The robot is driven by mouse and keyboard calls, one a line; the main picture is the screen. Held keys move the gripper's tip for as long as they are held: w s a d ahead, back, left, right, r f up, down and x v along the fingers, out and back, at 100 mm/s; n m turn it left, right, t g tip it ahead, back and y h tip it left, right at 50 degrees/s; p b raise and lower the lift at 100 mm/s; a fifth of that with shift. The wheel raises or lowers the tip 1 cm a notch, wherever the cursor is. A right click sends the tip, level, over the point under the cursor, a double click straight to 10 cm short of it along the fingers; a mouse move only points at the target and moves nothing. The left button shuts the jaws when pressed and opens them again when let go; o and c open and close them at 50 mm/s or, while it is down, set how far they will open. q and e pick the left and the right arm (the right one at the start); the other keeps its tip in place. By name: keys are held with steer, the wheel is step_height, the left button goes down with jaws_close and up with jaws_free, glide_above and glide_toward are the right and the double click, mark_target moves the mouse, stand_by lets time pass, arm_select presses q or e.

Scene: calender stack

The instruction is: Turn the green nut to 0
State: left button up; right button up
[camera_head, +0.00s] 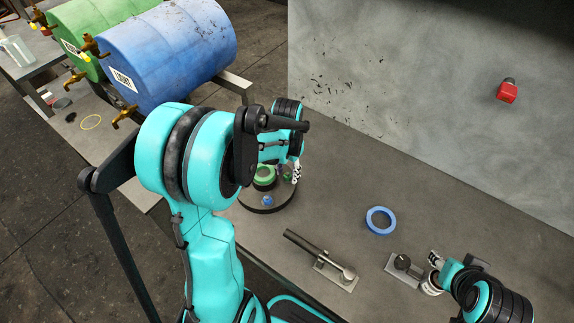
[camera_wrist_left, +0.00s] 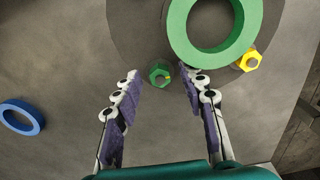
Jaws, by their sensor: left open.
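The green nut (camera_wrist_left: 159,74) is a small hexagonal nut with a small orange-yellow mark, lying on a dark round plate (camera_head: 283,207). My left gripper (camera_wrist_left: 160,80) is open, with its two purple-padded fingers on either side of the nut; gaps show on both sides. In the head view my left gripper (camera_head: 296,172) is over the right part of the plate, and the nut (camera_head: 287,177) is partly covered there. A green ring (camera_wrist_left: 173,35) and a yellow nut (camera_wrist_left: 248,60) are close by. My right gripper (camera_head: 434,268) is at the lower right, its fingers unclear.
A blue nut (camera_head: 267,201) is on the plate's near side. A blue ring (camera_head: 380,220) lies on the grey table. A lever fixture (camera_head: 336,275) and a knob fixture (camera_head: 402,264) stand near the front. A red device (camera_head: 507,91) is on the back wall.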

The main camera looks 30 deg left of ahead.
mark_target(287, 176)
arm_select(q)
step_height(287, 176, up, 12)
steer(key=shift+f, duration=0.2)
stand_by(0.5)
steer(key=s+d+n+t, duration=0.1)
steer(key=s+d+t, duration=0.6)
steer(key=s+d, duration=0.3)
steer(key=shift+s+d+f, duration=0.15)
steer(key=shift+s+d, duration=0.1)
steer(key=shift+d, duration=0.4)
steer(key=shift+c, duration=0.9)
steer(key=shift+s, duration=0.1)
